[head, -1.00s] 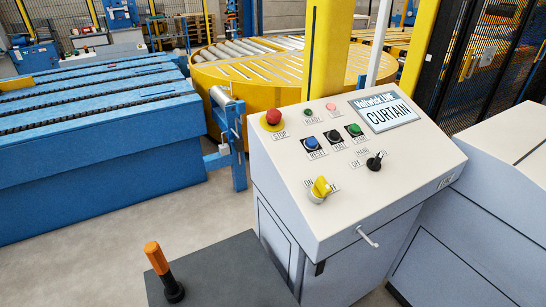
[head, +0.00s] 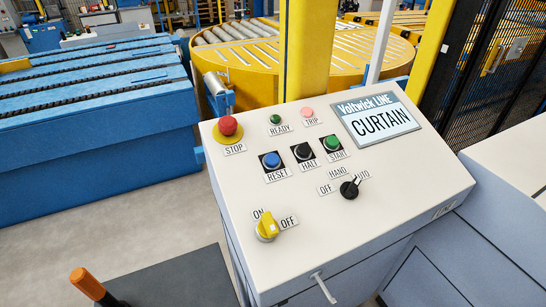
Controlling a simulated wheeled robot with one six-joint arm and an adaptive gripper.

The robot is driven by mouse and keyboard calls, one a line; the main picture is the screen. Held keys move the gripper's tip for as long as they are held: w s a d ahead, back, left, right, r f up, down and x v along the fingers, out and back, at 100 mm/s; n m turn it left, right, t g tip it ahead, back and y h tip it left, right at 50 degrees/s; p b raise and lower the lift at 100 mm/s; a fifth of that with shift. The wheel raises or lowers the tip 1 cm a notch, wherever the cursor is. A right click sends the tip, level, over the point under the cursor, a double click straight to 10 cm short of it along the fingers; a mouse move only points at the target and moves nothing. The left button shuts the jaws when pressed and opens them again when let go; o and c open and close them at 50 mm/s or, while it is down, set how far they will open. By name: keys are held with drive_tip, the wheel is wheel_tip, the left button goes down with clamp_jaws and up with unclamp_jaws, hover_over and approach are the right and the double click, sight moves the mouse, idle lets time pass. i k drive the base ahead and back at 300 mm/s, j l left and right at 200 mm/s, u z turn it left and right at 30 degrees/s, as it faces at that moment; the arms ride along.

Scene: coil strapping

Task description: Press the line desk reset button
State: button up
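The line desk (head: 385,215) is a light grey console with a sloped top, in the middle of the head view. Its blue RESET button (head: 271,160) sits on a dark square plate above a RESET label, left of the black HALT button (head: 302,151) and the green START button (head: 332,143). Nothing covers the reset button. My gripper is not in the head view.
A red STOP button (head: 228,125) is up and left of reset. A yellow ON/OFF switch (head: 267,227) and a black selector (head: 350,188) are lower on the panel. An orange-topped post (head: 88,284) stands front left. Blue conveyors (head: 95,175) lie left.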

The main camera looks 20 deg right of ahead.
sight(272, 159)
drive_tip(key=k+j+u, duration=0.25)
drive_tip(key=k, duration=0.15)
drive_tip(key=k+j+u, duration=0.25)
drive_tip(key=k+j, duration=0.1)
